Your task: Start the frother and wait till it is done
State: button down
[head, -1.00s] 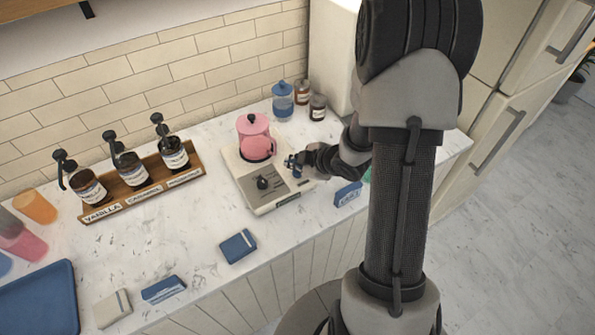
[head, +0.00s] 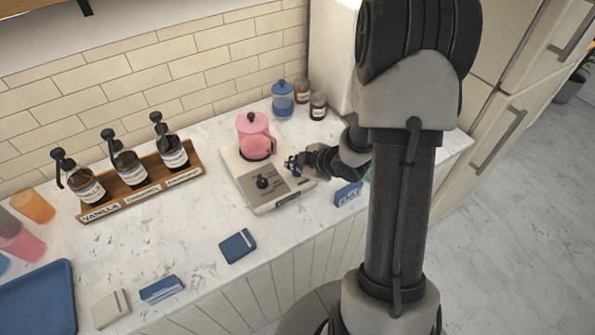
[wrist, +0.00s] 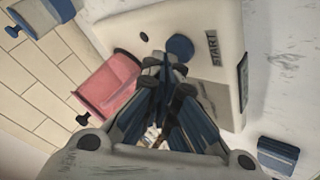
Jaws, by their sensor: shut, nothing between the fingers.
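The frother is a cream base (head: 240,176) carrying a pink jug (head: 252,130) with a black lid knob. A black dial (head: 262,183) stands on its front panel. In the wrist view the base (wrist: 225,95) bears a round dark-blue button (wrist: 180,47) beside the START label (wrist: 212,48); the pink jug (wrist: 108,85) lies to the left. My gripper (head: 291,164) is shut and empty, low over the right part of the panel. In the wrist view its fingertips (wrist: 165,66) are right beside the button; I cannot tell whether they touch it.
A wooden rack (head: 140,190) of syrup bottles stands left. A blue canister (head: 283,100) and small jars (head: 318,106) stand behind the frother. Blue boxes (head: 238,246) (head: 347,194) lie in front of it and to its right.

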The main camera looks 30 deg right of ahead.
aim_at(296, 172)
jog(key=shift+f+b, duration=0.5)
dwell(0.6)
dwell(0.3)
jog(key=shift+r+p, duration=0.85)
jog(key=shift+r, duration=0.15)
notch_tip(296, 172, up, 5)
jog(key=p, duration=0.4)
dwell(0.5)
